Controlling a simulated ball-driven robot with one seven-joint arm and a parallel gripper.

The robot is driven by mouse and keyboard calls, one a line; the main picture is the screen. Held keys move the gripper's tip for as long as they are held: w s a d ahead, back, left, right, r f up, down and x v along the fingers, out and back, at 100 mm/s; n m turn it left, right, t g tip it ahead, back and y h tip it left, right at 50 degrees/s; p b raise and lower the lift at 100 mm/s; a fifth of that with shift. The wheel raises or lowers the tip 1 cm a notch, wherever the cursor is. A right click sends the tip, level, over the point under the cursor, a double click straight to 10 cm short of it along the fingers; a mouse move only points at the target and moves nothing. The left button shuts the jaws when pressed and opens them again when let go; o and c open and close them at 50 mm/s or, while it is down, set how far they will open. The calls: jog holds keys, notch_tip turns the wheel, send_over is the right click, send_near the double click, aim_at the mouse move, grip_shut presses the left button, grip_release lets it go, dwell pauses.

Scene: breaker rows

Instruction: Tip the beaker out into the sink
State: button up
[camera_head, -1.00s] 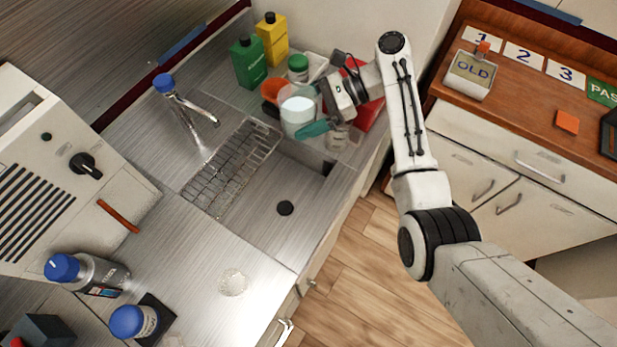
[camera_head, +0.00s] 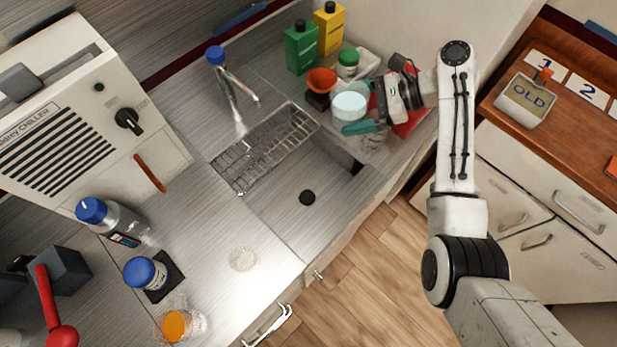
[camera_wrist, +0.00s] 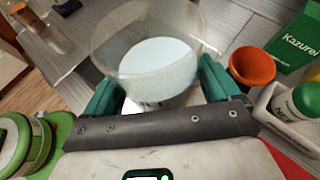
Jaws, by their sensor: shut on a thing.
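The clear beaker (camera_head: 349,107) holds pale, whitish-blue contents and looks roughly upright. My gripper (camera_head: 362,113) is shut on it beyond the far right end of the sink. In the wrist view, the beaker (camera_wrist: 150,50) sits between the two teal fingers of my gripper (camera_wrist: 160,92); the pale surface inside shows through the clear wall. The steel sink (camera_head: 328,175) lies nearer the camera and lower left of the beaker, with a dark round drain (camera_head: 307,198). Whether the beaker touches the counter cannot be told.
A wire rack (camera_head: 262,150) covers the sink's left part; the blue-topped tap (camera_head: 232,78) stands behind it. An orange funnel (camera_head: 321,80), green bottle (camera_head: 301,50), yellow bottle (camera_head: 329,28) and green-lidded jar (camera_head: 347,62) crowd the beaker. The basin around the drain is clear.

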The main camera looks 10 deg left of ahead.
jog(key=shift+s+a+f+n+t+h, duration=0.25)
jog(key=shift+s+a+n+t+h, duration=0.15)
jog(key=shift+s+t+h, duration=0.15)
jog(key=shift+s+a+f+n+t+h, duration=0.3)
jog(key=shift+n+t+h, duration=0.15)
jog(key=shift+h, duration=0.2)
jog(key=shift+n+t+h, duration=0.35)
jog(key=shift+t+h, duration=0.15)
jog(key=shift+s+a+f, duration=0.1)
jog(key=shift+s+f, duration=0.05)
jog(key=shift+f, duration=0.65)
jog(key=shift+s+a+f, duration=0.15)
jog(key=shift+f, duration=0.6)
jog(key=shift+s+a+f, duration=0.1)
jog(key=shift+s+f, duration=0.05)
jog(key=shift+f, duration=0.75)
jog(key=shift+s+a+f+n+t+h, duration=0.1)
jog(key=shift+s+f+n+t+h, duration=0.15)
jog(key=shift+t+h, duration=0.3)
jog(key=shift+w+f, duration=0.15)
jog(key=shift+f, duration=0.4)
jog(key=shift+f+n+t+h, duration=0.25)
jog(key=shift+f, duration=0.05)
jog(key=shift+f+t+b, duration=0.3)
jog(key=shift+f+b, duration=0.5)
jog(key=shift+f, duration=0.05)
jog(key=shift+f+n+t+h+b, duration=0.45)
jog(key=shift+f+h+b, duration=0.25)
jog(key=shift+f+b, duration=1.45)
